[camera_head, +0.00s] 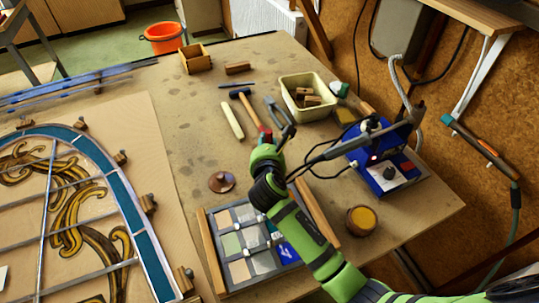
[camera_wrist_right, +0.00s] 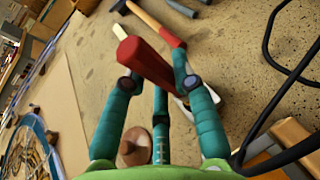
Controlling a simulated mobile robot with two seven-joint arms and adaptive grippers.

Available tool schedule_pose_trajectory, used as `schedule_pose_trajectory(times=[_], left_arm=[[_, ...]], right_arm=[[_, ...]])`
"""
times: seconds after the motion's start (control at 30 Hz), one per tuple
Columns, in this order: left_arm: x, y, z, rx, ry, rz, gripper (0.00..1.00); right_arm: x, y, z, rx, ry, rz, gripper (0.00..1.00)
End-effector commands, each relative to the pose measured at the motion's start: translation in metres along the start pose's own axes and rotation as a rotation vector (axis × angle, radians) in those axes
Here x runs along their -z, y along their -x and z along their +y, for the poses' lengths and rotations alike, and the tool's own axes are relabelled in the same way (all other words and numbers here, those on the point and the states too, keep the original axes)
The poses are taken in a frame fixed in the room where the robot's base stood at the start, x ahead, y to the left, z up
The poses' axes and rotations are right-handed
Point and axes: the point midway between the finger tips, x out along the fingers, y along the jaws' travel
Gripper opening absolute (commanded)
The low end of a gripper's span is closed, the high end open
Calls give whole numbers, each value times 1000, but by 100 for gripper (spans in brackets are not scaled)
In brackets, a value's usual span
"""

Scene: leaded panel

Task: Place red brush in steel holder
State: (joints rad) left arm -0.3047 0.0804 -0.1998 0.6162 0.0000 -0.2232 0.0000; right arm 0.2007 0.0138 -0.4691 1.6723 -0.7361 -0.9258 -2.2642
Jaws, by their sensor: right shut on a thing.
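In the head view, the right gripper (camera_head: 277,138) is above the bench, near the lower end of the hammer and beyond the tray of glass pieces. There the brush is mostly hidden or too small to tell from the hammer's red grip. Its bristles cannot be made out. I cannot pick out a steel holder in either view. My left gripper is not in view.
A hammer (camera_head: 241,93), a cream stick (camera_head: 232,121) and pliers (camera_head: 276,108) lie close to the gripper. A cream bin (camera_head: 285,93), a blue soldering station (camera_head: 385,181), an amber jar (camera_head: 361,220) and a copper-coloured disc (camera_head: 221,182) stand around. Bare bench shows left of the stick.

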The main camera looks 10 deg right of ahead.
Motion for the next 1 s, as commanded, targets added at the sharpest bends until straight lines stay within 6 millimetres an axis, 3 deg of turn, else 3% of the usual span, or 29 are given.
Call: schedule_pose_trajectory(times=[0.33, 0.77, 0.8, 0.83, 1.0], left_arm=[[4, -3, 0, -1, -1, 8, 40], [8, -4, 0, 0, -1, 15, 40], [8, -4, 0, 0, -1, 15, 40], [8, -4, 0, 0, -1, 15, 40], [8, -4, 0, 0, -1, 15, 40]], right_arm=[[39, -15, 0, 1, -1, 1, 0], [45, -17, -1, 1, 0, -2, 0], [44, -17, -1, 1, -1, -2, 43], [44, -17, -1, 1, -1, -2, 51], [44, -17, -1, 1, -1, -2, 51]])
